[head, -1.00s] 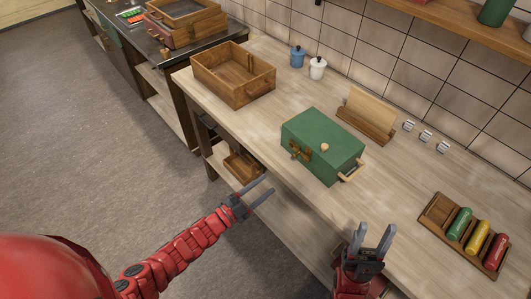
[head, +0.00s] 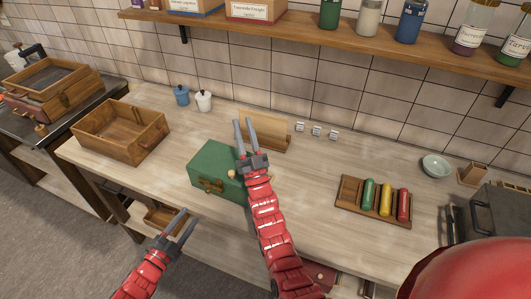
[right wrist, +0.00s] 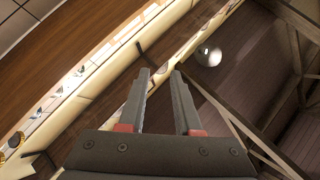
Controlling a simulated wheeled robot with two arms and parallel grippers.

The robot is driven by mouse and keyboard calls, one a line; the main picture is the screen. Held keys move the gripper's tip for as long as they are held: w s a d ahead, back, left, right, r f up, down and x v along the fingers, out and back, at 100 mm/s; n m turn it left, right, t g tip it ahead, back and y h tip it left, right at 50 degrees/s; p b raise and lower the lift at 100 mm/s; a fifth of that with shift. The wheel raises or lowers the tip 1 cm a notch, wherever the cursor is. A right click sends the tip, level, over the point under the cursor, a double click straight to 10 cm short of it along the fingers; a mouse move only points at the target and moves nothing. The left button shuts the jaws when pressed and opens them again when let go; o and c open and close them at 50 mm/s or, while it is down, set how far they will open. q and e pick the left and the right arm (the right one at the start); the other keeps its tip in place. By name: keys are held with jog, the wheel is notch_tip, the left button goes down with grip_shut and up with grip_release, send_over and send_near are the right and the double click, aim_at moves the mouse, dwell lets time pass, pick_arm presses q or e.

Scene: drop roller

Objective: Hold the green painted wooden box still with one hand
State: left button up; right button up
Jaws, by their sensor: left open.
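The green painted wooden box (head: 208,166) sits closed on the wooden counter, with a brass-coloured latch (head: 210,185) on its front and a pale round knob (head: 231,174). My right gripper (head: 243,128) is open and empty, its fingers pointing up in the picture. Its arm hides the right part of the box; I cannot tell whether it touches it. In the right wrist view the right gripper's fingers (right wrist: 160,80) are apart with nothing between them. My left gripper (head: 181,224) is open and empty, in front of the counter and below the box in the picture.
An open wooden crate (head: 120,135) stands left of the box. A wooden holder (head: 272,137) stands behind it. A tray (head: 348,190) with green, yellow and red cylinders lies to the right. Small blue (head: 182,95) and white (head: 204,101) pots stand at the back. A shelf (head: 290,33) runs above.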

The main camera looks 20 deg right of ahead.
jog(key=w+a+f+n+g+y, duration=0.1)
jog(key=w+a+f+n+g, duration=0.15)
jog(key=w+g, duration=0.95)
jog(key=w+d+r+m+g+h, duration=0.35)
jog(key=w+d+h, duration=0.4)
jog(key=d, duration=0.55)
jog(key=s+a+f+m+g+y, duration=0.2)
jog(key=s+g, duration=0.2)
jog(key=s, duration=0.4)
jog(key=s+a+f+m+g+y, duration=0.1)
jog(key=s+a+f+m+g, duration=0.15)
jog(key=s, duration=0.55)
jog(key=s+a+f+m+g+y, duration=0.1)
jog(key=s+f+g+y, duration=0.15)
jog(key=s+g, duration=0.4)
jog(key=shift+t, duration=0.85)
jog(key=f, duration=0.5)
jog(key=s+f, duration=0.1)
jog(key=f, duration=0.4)
jog(key=s+f, duration=0.1)
jog(key=f, duration=0.5)
jog(key=shift+d, duration=0.1)
jog(key=shift+f, duration=0.8)
